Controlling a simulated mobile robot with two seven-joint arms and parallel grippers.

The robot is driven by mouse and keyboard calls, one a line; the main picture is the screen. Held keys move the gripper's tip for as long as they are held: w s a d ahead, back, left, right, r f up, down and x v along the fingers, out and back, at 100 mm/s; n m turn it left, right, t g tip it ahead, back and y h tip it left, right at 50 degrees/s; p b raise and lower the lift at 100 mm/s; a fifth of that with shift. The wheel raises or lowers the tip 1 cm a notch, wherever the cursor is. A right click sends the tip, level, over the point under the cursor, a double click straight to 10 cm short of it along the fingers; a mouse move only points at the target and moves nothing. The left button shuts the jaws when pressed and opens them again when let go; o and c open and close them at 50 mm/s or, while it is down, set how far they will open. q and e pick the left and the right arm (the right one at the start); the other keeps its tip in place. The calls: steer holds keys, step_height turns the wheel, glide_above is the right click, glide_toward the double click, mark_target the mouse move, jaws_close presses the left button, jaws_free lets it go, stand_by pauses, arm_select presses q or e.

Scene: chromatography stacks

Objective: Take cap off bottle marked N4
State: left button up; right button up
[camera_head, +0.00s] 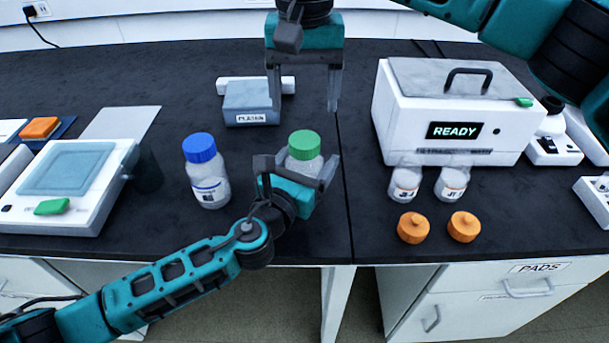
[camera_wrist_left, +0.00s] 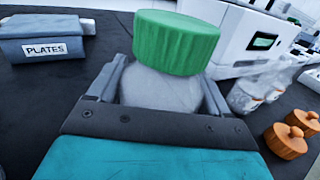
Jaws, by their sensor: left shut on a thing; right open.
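A bottle with a green cap (camera_head: 304,145) stands on the black bench in the head view; its cap (camera_wrist_left: 176,42) and pale body (camera_wrist_left: 160,88) fill the middle of the left wrist view. My left gripper (camera_head: 298,168) is shut around the body just below the cap, which is on. The gripper hides the label side, so I cannot read its marking. My right gripper (camera_head: 304,106) is open and empty, pointing down above and behind the green cap. A blue-capped bottle (camera_head: 207,171) stands to the left, its label too small to read.
A box marked PLATES (camera_head: 251,103) is behind. A white unit showing READY (camera_head: 440,110) stands right, with two uncapped jars (camera_head: 405,183) (camera_head: 452,184) and two orange caps (camera_head: 413,228) (camera_head: 464,227) before it. A flat device (camera_head: 70,175) is left.

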mark_target(304, 139)
arm_select(q)
steer(key=c, duration=0.7)
jaws_close()
arm_select(e)
steer(key=shift+m, duration=0.7)
steer(key=m, duration=1)
steer(key=shift+m, duration=0.3)
steer(key=m, duration=1.2)
steer(key=shift+m, duration=0.4)
steer(key=m, duration=0.3)
steer(key=shift+m, duration=0.3)
steer(key=m, duration=0.5)
steer(key=shift+m, duration=0.3)
steer(key=m, duration=0.3)
steer(key=shift+m, duration=0.4)
steer(key=m, duration=1.6)
steer(key=shift+f, duration=4)
